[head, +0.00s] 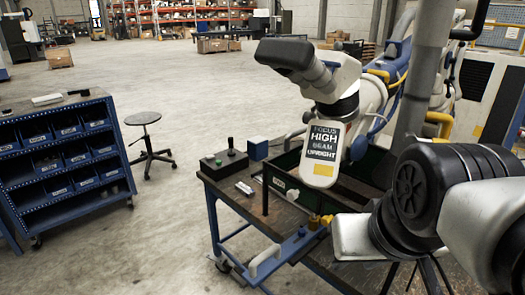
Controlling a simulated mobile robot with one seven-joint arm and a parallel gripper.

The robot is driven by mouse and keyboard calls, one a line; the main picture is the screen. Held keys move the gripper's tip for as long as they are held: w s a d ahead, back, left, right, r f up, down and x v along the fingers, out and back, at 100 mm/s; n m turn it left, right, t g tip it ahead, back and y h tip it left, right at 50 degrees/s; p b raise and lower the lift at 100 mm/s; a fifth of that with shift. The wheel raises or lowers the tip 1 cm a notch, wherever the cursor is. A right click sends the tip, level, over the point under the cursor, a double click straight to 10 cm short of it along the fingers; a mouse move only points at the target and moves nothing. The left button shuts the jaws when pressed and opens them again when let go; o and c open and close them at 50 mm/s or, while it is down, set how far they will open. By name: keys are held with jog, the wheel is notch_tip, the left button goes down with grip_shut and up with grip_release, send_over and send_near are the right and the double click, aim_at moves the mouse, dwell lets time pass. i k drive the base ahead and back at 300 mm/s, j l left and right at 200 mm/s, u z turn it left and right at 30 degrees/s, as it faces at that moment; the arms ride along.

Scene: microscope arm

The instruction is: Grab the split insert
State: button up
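I cannot make out a thing that is clearly the split insert. A small brass-yellow piece (318,222) sits at the front edge of the workbench (232,190), near my arm; it is too small to tell what it is. The white microscope head (335,90), with black eyepieces and a label with large "HIGH" lettering, hangs over a dark green tray (284,190) on the bench. The tray's inside is mostly hidden. My silver and black arm links fill the lower right, and my gripper does not show.
A black control box with a joystick (224,163), a small blue box (257,149) and a small pale item (245,189) stand on the bench's left part. A blue bin rack (65,160) and a stool (146,125) stand left. The floor between is clear.

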aim_at(248, 192)
jog(key=i+j+z, duration=0.4)
jog(key=j, duration=0.45)
jog(key=i+j+z, duration=0.15)
jog(key=i+j, duration=0.15)
jog(key=j, duration=0.15)
jog(key=i+j+z, duration=0.2)
jog(key=j, duration=0.3)
jog(key=i+j+z, duration=0.2)
jog(key=j, duration=0.3)
jog(key=i+j+z, duration=0.2)
jog(key=j, duration=0.35)
jog(key=j+z, duration=0.2)
jog(key=j, duration=0.3)
jog(key=j+z, duration=0.2)
jog(key=j, duration=0.4)
